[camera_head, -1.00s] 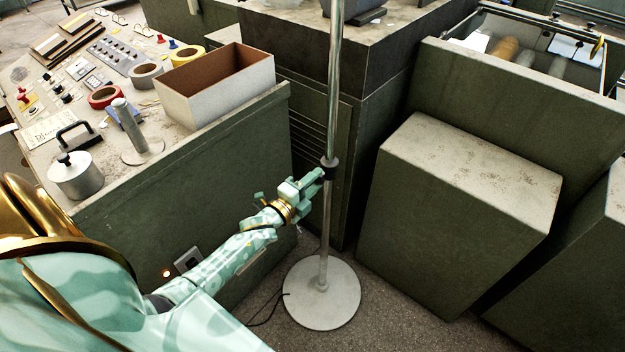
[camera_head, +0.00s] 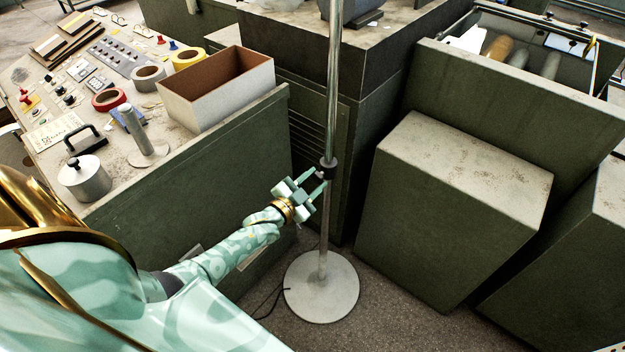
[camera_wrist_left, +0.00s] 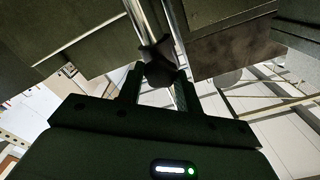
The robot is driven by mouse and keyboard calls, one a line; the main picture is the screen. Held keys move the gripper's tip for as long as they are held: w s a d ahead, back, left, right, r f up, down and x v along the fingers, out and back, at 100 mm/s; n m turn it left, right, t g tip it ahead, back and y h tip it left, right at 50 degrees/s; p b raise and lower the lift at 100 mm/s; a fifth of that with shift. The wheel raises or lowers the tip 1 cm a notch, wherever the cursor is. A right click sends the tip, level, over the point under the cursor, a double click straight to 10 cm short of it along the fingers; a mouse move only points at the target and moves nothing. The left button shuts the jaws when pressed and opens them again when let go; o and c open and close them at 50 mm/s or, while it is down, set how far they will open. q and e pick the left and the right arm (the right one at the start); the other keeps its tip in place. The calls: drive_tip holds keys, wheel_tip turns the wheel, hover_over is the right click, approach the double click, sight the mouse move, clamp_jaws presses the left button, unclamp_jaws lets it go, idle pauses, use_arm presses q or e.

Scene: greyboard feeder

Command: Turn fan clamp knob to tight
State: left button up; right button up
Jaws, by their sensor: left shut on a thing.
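A chrome fan pole (camera_head: 333,90) stands upright with a black clamp collar (camera_head: 330,168) around it at mid-height. My left gripper (camera_head: 319,184) reaches the collar from the left, its two fingers on the collar's near-left side. In the left wrist view, the dark clamp knob (camera_wrist_left: 158,72) sits between the two fingertips, and the pole runs up behind it. The left gripper is shut on the knob. The fingers partly hide the knob in the head view, where its angle cannot be read. My right gripper is not in view.
The round pole base (camera_head: 321,288) stands on the floor with a dark cable beside it. A green console (camera_head: 215,165) with an open box (camera_head: 200,108) is on the left. Green cabinets (camera_head: 450,220) stand close on the right.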

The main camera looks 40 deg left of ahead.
use_arm(q)
drive_tip(key=shift+f+n+p, duration=0.1)
drive_tip(key=shift+n+p, duration=0.3)
drive_tip(key=shift+n, duration=1.6)
drive_tip(key=o, duration=1)
drive_tip(key=s+a+p, duration=0.1)
drive_tip(key=s+p, duration=0.1)
drive_tip(key=s, duration=1.4)
drive_tip(key=shift+s+a+p, duration=0.2)
drive_tip(key=shift+p, duration=0.1)
